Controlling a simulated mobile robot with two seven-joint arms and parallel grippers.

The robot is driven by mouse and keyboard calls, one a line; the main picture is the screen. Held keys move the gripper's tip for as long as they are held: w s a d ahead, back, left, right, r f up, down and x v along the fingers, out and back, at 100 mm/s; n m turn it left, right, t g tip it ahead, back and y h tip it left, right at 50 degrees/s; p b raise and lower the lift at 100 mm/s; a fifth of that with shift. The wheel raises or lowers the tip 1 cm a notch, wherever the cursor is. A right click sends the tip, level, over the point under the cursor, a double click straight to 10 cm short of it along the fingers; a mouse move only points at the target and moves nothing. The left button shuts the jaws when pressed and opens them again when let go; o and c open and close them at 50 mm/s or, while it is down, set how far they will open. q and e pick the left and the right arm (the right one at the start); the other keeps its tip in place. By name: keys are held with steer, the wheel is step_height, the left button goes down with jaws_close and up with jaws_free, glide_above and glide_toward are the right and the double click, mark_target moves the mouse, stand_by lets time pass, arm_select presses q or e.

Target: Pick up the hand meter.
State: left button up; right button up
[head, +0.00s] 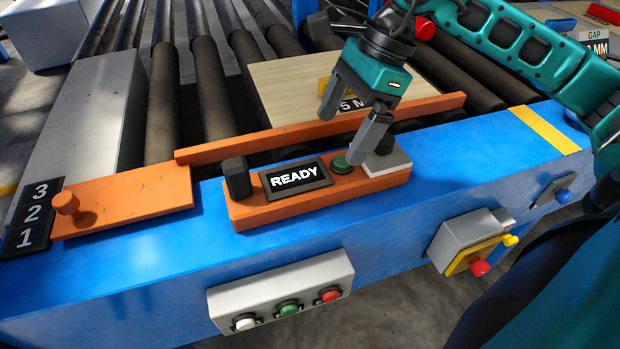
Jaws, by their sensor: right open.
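My left gripper is not in view.
An orange fence bar (320,128) runs behind the device, with a wooden sheet (310,85) on the rollers beyond. An orange slide plate (135,202) with a knob is at left. A button box (282,292) and a grey switch box (466,236) are on the front face.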

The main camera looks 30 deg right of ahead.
mark_target(319, 170)
steer(key=x, duration=0.9)
steer(key=shift+s+a+f, duration=0.1)
steer(key=shift+a, duration=0.25)
steer(key=c, duration=0.9)
steer(key=shift+c, duration=0.6)
